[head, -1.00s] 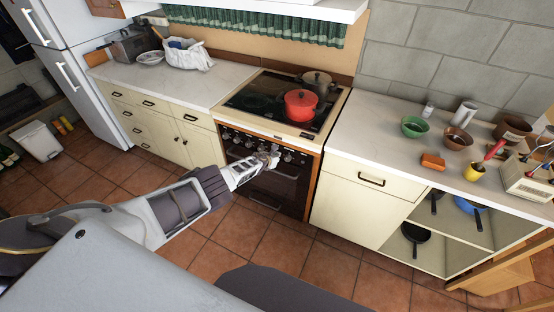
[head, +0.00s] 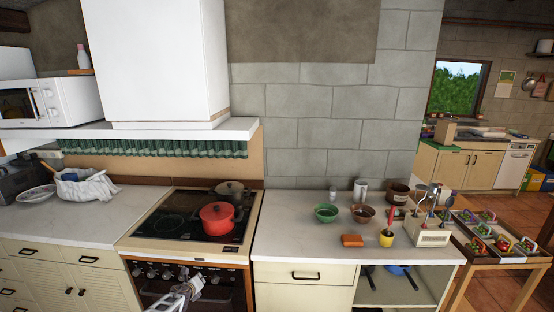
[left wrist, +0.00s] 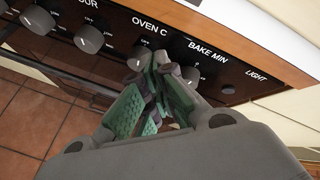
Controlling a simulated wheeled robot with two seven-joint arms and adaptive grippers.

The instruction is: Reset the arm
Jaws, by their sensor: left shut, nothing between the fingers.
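My left gripper (head: 188,287) is at the bottom of the head view, in front of the stove's control panel. In the left wrist view its green-padded fingers (left wrist: 150,95) are together with nothing between them. They are close to the oven knobs, just below the "OVEN C" and "BAKE MIN" labels; I cannot tell whether they touch a knob (left wrist: 90,38). The stove (head: 180,254) carries a red pot (head: 216,219) and a dark pot behind it. My right gripper is not in view.
Right of the stove, a counter (head: 300,240) holds a green bowl (head: 326,213), a brown bowl (head: 362,213), an orange block (head: 352,240) and a utensil box (head: 432,233). A white bag (head: 85,187) lies on the left counter. A range hood (head: 160,60) hangs above.

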